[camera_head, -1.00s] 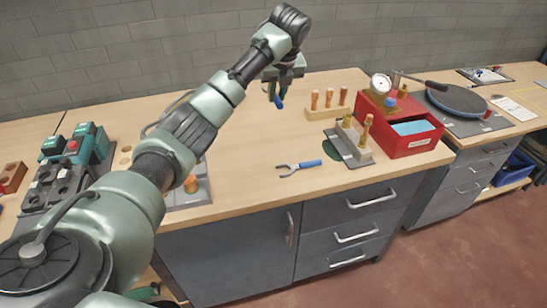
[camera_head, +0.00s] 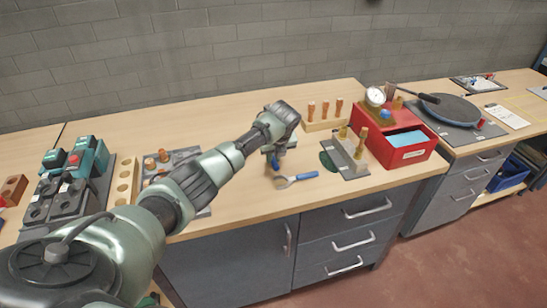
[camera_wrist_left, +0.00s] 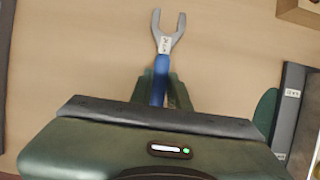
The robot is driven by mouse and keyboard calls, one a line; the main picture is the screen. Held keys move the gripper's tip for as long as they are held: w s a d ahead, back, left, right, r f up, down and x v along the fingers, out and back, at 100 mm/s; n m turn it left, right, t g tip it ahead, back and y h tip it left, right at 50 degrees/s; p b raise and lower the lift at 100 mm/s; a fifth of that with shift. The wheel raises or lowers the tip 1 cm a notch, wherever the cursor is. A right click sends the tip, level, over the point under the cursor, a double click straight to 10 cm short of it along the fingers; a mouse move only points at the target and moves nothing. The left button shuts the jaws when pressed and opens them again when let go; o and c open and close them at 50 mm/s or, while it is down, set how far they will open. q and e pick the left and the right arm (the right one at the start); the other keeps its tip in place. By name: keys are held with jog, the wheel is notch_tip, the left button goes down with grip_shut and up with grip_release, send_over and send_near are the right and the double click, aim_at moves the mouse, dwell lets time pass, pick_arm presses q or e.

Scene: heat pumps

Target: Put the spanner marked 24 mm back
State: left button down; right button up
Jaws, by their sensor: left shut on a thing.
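My left gripper (camera_head: 275,162) is shut on a blue-handled spanner (camera_wrist_left: 160,72), low over the table. In the left wrist view its fingers (camera_wrist_left: 159,92) clasp the blue handle, and the open grey jaws point to the picture's top. A small pale tag sits below the jaws; I cannot read it surely. Whether this spanner touches the table I cannot tell. My right gripper is not in view.
A wooden block with upright pegs (camera_head: 325,125) stands behind. A grey board with brass parts (camera_head: 351,170), a green disc (camera_head: 327,160) and a red box (camera_head: 405,158) are to the right. A grey fixture tray (camera_head: 155,178) is left. Bare table lies around the gripper.

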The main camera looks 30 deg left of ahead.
pick_arm(q)
jog(key=shift+f, duration=0.45)
jog(key=c, duration=1.3)
grip_release()
jog(key=shift+f, duration=0.1)
jog(key=shift+c, duration=0.2)
jog(key=shift+d+r, duration=0.15)
jog(key=shift+r, duration=0.4)
jog(key=b+v, duration=0.1)
jog(key=v, duration=1)
jog(key=shift+r, duration=0.1)
